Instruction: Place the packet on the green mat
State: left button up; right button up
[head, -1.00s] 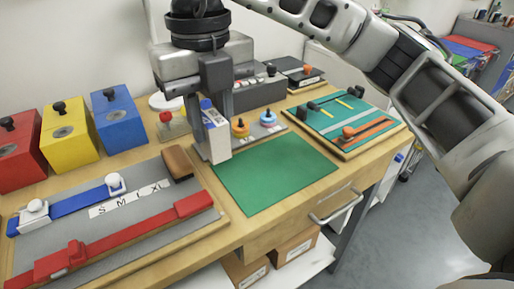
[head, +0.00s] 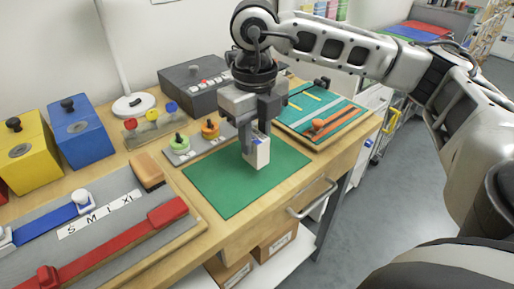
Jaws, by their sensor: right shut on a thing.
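The packet (head: 259,154) is a small white box with a blue patch near its top. My right gripper (head: 256,138) is shut on it from above and holds it upright. The packet is over the green mat (head: 225,190), toward its back right part; I cannot tell whether its base touches the mat. The green mat lies flat on the wooden workbench and its left and front parts are bare. My left gripper is out of view.
Behind the mat stand a small tray (head: 185,158) with green and orange knobs and a grey box (head: 195,88). A sizing board (head: 120,215) with red and blue straps lies left. A teal board (head: 318,118) lies right. A drawer handle (head: 312,200) juts from the front.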

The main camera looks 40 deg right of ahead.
aim_at(257, 151)
jog(key=f, duration=0.2)
jog(key=shift+d+f, duration=0.3)
jog(key=shift+f, duration=0.5)
jog(key=shift+f, duration=0.1)
jog(key=shift+f, duration=0.15)
jog(key=o, duration=0.9)
jog(key=shift+o, duration=0.2)
